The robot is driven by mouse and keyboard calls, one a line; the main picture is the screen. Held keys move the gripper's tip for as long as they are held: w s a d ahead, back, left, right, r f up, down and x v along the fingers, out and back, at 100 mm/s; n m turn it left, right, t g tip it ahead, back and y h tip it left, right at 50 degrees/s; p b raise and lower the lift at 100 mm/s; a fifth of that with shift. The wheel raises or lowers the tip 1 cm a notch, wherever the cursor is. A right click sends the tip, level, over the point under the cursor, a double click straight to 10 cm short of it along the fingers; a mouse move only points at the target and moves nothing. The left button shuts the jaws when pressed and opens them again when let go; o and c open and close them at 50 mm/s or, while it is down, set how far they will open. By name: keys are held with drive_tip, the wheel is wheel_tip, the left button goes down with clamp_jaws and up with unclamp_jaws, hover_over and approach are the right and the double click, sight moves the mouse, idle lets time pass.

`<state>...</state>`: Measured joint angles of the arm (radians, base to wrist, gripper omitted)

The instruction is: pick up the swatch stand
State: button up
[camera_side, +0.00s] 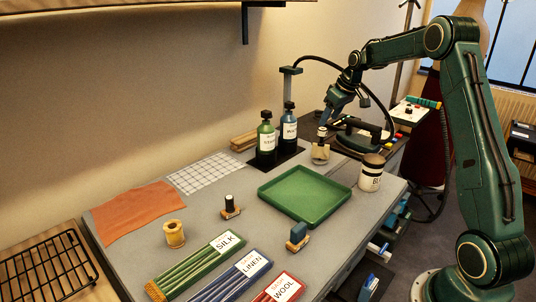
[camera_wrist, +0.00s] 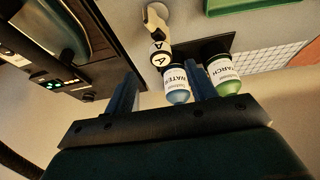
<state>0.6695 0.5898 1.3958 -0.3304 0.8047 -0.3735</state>
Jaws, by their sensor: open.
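No thing is marked as the swatch stand, and I cannot tell for sure which it is. A small pale beige stand (camera_side: 320,153) with a white-and-dark top is upright beside the black bottle mat, at the far end of the table. A blue upright piece on a wooden base (camera_side: 298,238) stands nearer the front. My gripper (camera_side: 328,119) is open and empty, just above the beige stand and apart from it; its fingers also show in the wrist view (camera_wrist: 161,85).
Green starch (camera_side: 266,141) and blue water (camera_side: 289,127) bottles stand close left of my gripper. An iron (camera_side: 357,137) is close on its right. A white jar (camera_side: 371,174) and green tray (camera_side: 304,195) are nearer the front. A dark-topped piece (camera_side: 230,207) stands left of the tray.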

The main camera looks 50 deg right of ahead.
sight(323, 129)
drive_tip(key=shift+x, duration=3.5)
drive_tip(key=shift+a, duration=0.1)
clamp_jaws()
